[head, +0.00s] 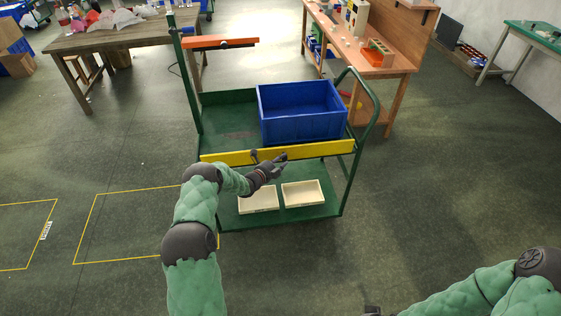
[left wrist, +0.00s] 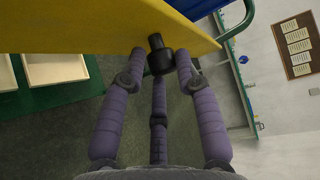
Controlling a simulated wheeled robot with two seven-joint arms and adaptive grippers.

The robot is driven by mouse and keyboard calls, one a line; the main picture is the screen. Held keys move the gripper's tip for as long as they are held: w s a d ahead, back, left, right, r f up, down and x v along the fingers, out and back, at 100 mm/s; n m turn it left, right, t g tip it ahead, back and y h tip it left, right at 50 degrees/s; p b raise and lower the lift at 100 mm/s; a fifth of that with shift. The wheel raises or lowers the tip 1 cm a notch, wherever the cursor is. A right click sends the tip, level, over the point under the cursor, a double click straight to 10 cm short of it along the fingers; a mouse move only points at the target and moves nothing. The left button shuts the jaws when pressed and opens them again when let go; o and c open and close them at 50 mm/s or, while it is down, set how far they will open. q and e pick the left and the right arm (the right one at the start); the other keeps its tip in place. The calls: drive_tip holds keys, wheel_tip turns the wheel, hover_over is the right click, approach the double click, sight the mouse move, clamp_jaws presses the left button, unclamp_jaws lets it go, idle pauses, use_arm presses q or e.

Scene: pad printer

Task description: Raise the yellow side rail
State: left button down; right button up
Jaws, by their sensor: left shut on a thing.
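The yellow side rail (head: 318,150) lies roughly level along the near side of the green cart, at about the height of its upper deck. It also crosses the top of the left wrist view (left wrist: 80,25). A black knob (left wrist: 158,58) sticks out from the rail. My left gripper (head: 277,162) is at the rail's near face, around its middle. In the left wrist view its fingers (left wrist: 160,68) close around the knob. Only a small dark tip (head: 372,311), probably of my right gripper, shows at the bottom edge; its fingers are hidden.
A blue crate (head: 300,112) stands on the cart's upper deck (head: 228,122). Two cream trays (head: 303,193) are on the lower shelf. Workbenches stand behind; the floor around the cart's front is clear.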

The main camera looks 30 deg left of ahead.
use_arm(q)
drive_tip(key=c, duration=1)
unclamp_jaws()
drive_tip(key=shift+w+r, duration=0.4)
drive_tip(key=shift+r, duration=0.25)
drive_tip(key=shift+d+f, duration=0.15)
drive_tip(key=shift+f, duration=0.05)
drive_tip(key=shift+s, duration=0.1)
drive_tip(key=shift+f, duration=0.15)
drive_tip(key=shift+v, duration=6)
